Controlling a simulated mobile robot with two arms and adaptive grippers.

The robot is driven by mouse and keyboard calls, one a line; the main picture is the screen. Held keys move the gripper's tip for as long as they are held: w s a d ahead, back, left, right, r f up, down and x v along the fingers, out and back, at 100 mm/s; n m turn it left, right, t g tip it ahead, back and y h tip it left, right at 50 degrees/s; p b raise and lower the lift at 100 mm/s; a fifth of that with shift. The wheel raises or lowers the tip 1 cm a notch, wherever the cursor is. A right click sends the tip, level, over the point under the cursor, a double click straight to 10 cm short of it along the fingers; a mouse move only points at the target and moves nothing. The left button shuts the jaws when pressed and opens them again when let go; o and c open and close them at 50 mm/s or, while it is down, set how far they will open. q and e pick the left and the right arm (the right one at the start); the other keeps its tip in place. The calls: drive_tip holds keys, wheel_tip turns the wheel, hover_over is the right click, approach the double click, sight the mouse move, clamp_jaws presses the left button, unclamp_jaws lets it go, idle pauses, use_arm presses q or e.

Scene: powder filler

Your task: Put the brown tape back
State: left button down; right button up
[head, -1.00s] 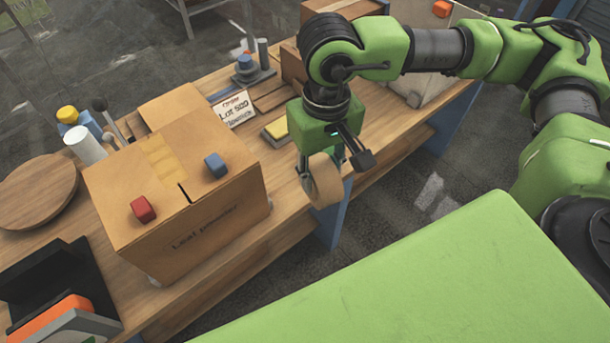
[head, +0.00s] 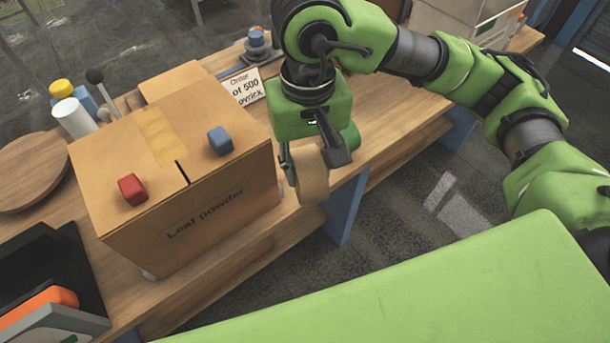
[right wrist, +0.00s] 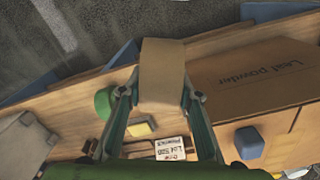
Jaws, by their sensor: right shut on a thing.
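The brown tape (head: 312,174) is a wide roll held in my right gripper (head: 308,160), near the bench's front edge. The gripper is shut on it, with a finger on each side. In the right wrist view the tape (right wrist: 162,72) sits between the two fingertips of the gripper (right wrist: 160,98). The tape hangs just right of the Leaf powder box (head: 185,165); I cannot tell whether it touches the bench. My left gripper is not in view.
A red block (head: 132,189) and a blue block (head: 220,141) rest on the box. A lot card (head: 243,88) stands behind it. A round wooden board (head: 35,180) and a black holder (head: 65,270) are at left. Bare bench (head: 400,115) lies to the right.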

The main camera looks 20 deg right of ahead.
drive_tip(key=shift+w+a+f, duration=0.1)
drive_tip(key=shift+a+f, duration=0.15)
drive_tip(key=shift+w, duration=0.3)
drive_tip(key=w+d+f+p, duration=0.1)
drive_tip(key=w+f+p, duration=0.1)
drive_tip(key=w+f, duration=0.2)
drive_tip(key=w+d+f+p, duration=0.1)
drive_tip(key=w+f+p, duration=0.1)
drive_tip(key=w+f, duration=0.1)
drive_tip(key=w+d+f+p, duration=0.1)
drive_tip(key=w+d+f, duration=0.1)
drive_tip(key=w+f, duration=0.2)
drive_tip(key=shift+w+d+f+p, duration=0.1)
drive_tip(key=shift+w+f+p, duration=0.3)
drive_tip(key=shift+w, duration=0.3)
drive_tip(key=shift+f, duration=0.45)
